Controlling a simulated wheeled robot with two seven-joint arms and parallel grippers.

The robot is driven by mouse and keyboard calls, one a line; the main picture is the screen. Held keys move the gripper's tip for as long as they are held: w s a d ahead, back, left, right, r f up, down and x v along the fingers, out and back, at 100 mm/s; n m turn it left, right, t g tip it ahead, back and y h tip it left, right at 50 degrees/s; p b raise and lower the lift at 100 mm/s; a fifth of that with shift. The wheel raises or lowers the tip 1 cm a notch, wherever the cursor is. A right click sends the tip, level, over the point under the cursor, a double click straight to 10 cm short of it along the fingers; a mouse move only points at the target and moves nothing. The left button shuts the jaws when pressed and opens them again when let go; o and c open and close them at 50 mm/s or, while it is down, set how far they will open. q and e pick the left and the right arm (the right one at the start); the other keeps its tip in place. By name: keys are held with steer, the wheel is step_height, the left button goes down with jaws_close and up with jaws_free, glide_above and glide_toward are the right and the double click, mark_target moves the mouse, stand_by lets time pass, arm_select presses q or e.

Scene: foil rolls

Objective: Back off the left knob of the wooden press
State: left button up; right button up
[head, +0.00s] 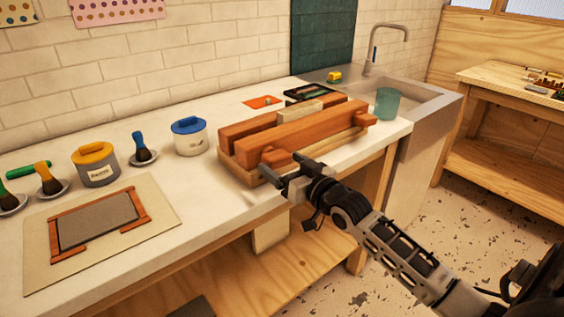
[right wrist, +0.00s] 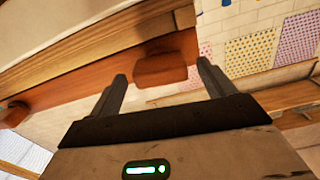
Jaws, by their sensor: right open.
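The wooden press (head: 312,130) lies on the white counter, with reddish-brown beams on a lighter wooden base. Its left knob (head: 277,157) sticks out of the front beam at the near left end. The right knob (head: 369,119) is at the other end. My right gripper (head: 274,181) is open at the counter's front edge, just in front of the left knob. In the right wrist view the left knob (right wrist: 160,70) shows between and just beyond the two open fingertips (right wrist: 163,72); I cannot tell whether they touch it. My left gripper is out of view.
A teal cup (head: 387,103) stands right of the press, before the sink (head: 425,95). A blue-lidded jar (head: 189,138), a yellow-lidded jar (head: 96,165) and brushes in dishes stand to the left. A framed screen (head: 98,220) lies front left.

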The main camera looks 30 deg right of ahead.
steer(key=shift+w, duration=0.6)
steer(key=c, duration=1)
steer(key=shift+n, duration=0.3)
